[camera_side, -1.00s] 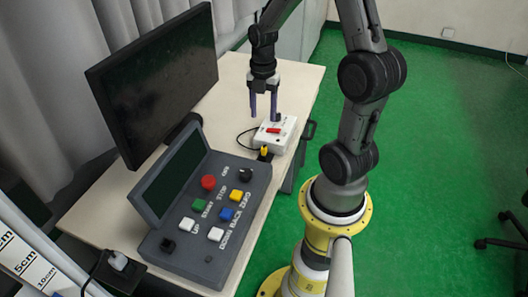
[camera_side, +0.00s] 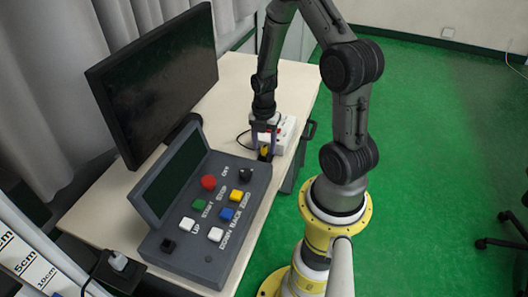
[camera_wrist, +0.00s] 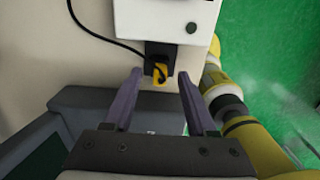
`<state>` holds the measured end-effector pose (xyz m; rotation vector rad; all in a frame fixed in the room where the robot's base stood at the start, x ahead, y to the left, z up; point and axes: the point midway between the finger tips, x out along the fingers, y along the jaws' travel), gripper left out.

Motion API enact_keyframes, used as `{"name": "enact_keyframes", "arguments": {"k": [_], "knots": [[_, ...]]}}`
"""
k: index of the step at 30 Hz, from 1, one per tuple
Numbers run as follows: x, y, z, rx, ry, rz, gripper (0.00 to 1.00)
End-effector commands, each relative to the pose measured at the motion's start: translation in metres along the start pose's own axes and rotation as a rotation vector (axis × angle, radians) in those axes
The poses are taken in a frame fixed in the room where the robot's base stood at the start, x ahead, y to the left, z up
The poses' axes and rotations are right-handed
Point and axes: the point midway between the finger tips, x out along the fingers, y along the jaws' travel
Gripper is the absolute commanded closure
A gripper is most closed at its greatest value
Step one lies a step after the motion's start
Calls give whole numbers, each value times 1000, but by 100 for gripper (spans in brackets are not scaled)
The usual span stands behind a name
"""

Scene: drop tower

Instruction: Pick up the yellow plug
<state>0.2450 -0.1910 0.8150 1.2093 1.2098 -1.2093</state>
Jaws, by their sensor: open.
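The yellow plug (camera_side: 265,151) shows between the fingers of my gripper (camera_side: 264,154), at the near end of the white box (camera_side: 284,142). In the wrist view the yellow plug (camera_wrist: 160,73) sits at a dark piece on the near edge of the white box (camera_wrist: 185,15), with a black cable running to it. My gripper (camera_wrist: 162,75) is open, with one purple finger on each side of the plug and a gap to both. I cannot tell how high the fingertips are relative to the plug.
The grey control console (camera_side: 210,210) with coloured buttons stands close in front of the plug. A black monitor (camera_side: 155,80) stands at the left. The table (camera_side: 235,80) is clear behind the box.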

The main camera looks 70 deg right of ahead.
Motion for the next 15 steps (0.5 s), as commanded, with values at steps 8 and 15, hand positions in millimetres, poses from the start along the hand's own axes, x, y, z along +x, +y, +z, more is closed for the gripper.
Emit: {"name": "enact_keyframes", "arguments": {"k": [8, 15], "knots": [[4, 0, 0, 0, -1, 1, 43], [3, 0, 0, 0, 0, 1, 84]]}}
